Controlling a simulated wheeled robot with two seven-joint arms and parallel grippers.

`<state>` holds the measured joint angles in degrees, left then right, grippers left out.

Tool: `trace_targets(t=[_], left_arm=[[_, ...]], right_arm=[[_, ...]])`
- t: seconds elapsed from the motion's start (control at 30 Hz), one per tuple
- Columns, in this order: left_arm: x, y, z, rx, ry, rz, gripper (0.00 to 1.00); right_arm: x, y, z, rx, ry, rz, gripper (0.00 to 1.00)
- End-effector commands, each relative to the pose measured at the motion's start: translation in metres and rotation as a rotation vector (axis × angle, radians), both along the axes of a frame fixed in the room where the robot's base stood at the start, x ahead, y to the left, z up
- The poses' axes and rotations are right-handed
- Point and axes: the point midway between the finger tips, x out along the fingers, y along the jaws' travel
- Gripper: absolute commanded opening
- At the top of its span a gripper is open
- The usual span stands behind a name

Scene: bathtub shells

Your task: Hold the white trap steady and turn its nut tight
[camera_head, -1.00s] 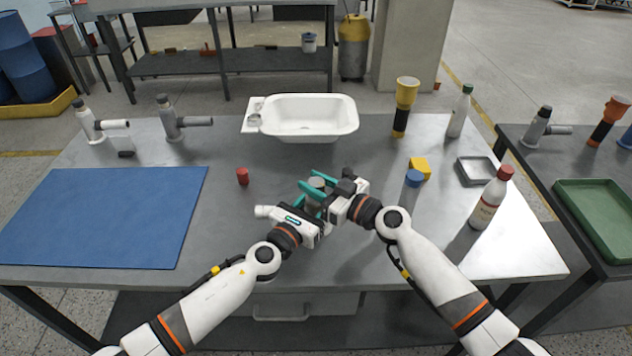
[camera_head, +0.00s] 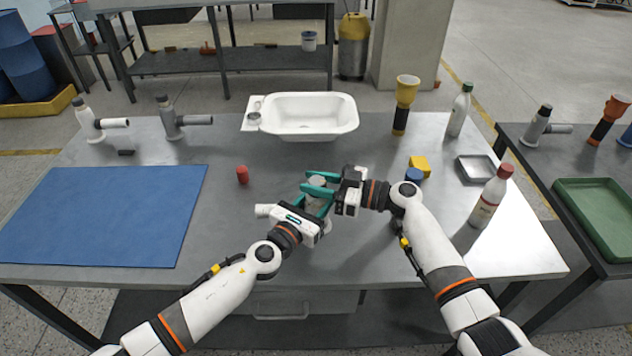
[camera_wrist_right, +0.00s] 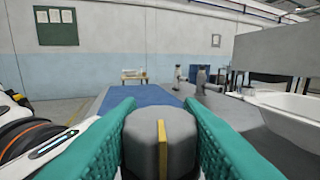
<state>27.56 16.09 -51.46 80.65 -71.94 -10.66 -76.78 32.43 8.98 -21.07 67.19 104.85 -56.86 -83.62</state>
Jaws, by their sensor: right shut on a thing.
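The white trap (camera_head: 327,225) stands upright near the middle of the bench, mostly hidden by my grippers. Its grey nut (camera_head: 317,181) is on top. My right gripper (camera_head: 318,182) comes in level from the right, with its teal fingers shut on the nut. In the right wrist view the nut (camera_wrist_right: 160,143) fills the space between the fingers and shows a yellow stripe. My left gripper (camera_head: 318,202) reaches in lower from the left, its fingers around the trap's body below the nut. Their contact with it is partly hidden.
A blue mat (camera_head: 105,215) covers the left of the bench. A white basin (camera_head: 310,117) stands behind. A red cap (camera_head: 242,175) is nearby to the left. A blue cap (camera_head: 414,175), yellow block (camera_head: 420,164) and red-capped bottle (camera_head: 490,197) are on the right.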

Motion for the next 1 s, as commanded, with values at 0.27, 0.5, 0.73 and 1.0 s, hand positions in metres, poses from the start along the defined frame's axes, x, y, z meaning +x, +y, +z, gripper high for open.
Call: trace_targets(t=[0.27, 0.5, 0.73, 1.0], left_arm=[[-0.002, -0.002, 0.000, -0.001, -0.001, -0.005, 0.19], [-0.001, -0.001, 0.001, -0.001, -0.001, -0.002, 0.19], [0.000, 0.000, 0.001, -0.001, -0.002, 0.000, 0.19], [0.000, 0.000, 0.001, -0.001, -0.002, 0.000, 0.19]], right_arm=[[0.003, -0.004, -0.002, -0.006, 0.002, -0.013, 0.10], [0.002, -0.003, -0.002, -0.003, 0.002, -0.008, 0.56], [0.000, -0.004, -0.001, -0.003, 0.002, -0.006, 0.56], [-0.012, -0.041, -0.002, -0.003, 0.003, -0.008, 0.56]])
